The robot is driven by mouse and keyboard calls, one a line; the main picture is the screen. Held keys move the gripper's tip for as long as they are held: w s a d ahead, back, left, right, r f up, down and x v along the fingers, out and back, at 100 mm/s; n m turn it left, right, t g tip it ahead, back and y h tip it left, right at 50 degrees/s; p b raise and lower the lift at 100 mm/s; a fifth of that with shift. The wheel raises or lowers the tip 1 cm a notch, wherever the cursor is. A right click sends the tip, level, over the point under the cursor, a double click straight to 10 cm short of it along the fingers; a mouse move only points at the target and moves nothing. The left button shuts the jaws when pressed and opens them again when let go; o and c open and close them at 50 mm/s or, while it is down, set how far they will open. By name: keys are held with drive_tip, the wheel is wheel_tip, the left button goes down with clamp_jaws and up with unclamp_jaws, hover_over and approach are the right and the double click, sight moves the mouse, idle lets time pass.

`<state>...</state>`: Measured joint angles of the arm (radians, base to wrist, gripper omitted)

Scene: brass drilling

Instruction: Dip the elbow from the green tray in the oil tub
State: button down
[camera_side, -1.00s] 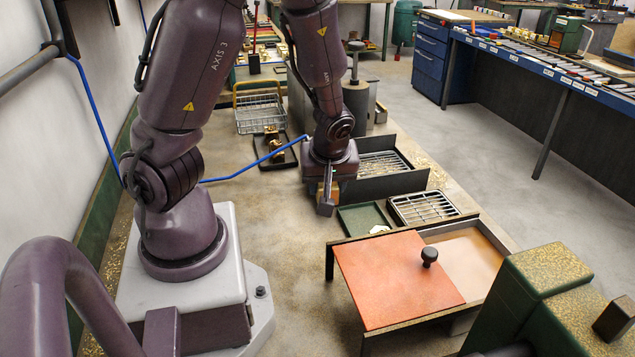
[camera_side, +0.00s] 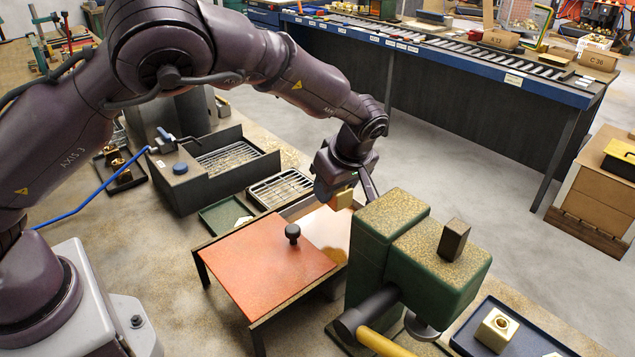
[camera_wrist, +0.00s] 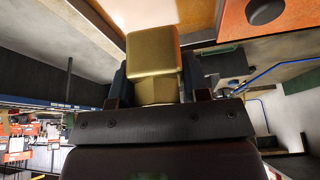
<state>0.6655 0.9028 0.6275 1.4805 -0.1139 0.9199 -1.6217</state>
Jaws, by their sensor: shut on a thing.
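My gripper (camera_side: 346,188) is shut on a brass elbow (camera_side: 342,198), which also fills the middle of the wrist view (camera_wrist: 153,52). The elbow hangs over the open far end of the oil tub, whose brownish oil (camera_side: 328,226) shows below it. I cannot tell whether it touches the oil. An orange lid (camera_side: 255,268) with a black knob (camera_side: 292,234) covers the near part of the tub. The green tray (camera_side: 218,214) lies to the left and holds a small white item but no elbow that I can see.
A green machine (camera_side: 415,250) stands close right of my gripper. A wire rack (camera_side: 282,187) and a dark box (camera_side: 200,180) stand behind the tub. A black tray with brass parts (camera_side: 118,170) is at left. A blue tray (camera_side: 470,345) holds a brass block (camera_side: 497,330).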

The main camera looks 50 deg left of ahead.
sight(334, 200)
drive_tip(key=shift+f, duration=6.2)
drive_tip(key=shift+a+f, duration=0.15)
drive_tip(key=shift+f, duration=0.15)
drive_tip(key=shift+s+a, duration=0.1)
drive_tip(key=shift+a, duration=0.15)
drive_tip(key=shift+r, duration=1.05)
drive_tip(key=shift+a+v, duration=0.15)
drive_tip(key=shift+v, duration=0.65)
drive_tip(key=shift+a+v, duration=0.2)
drive_tip(key=shift+v, duration=0.6)
drive_tip(key=shift+w+d+r, duration=0.1)
drive_tip(key=shift+r, duration=1.1)
drive_tip(key=shift+w+r, duration=0.1)
drive_tip(key=shift+r, duration=1.05)
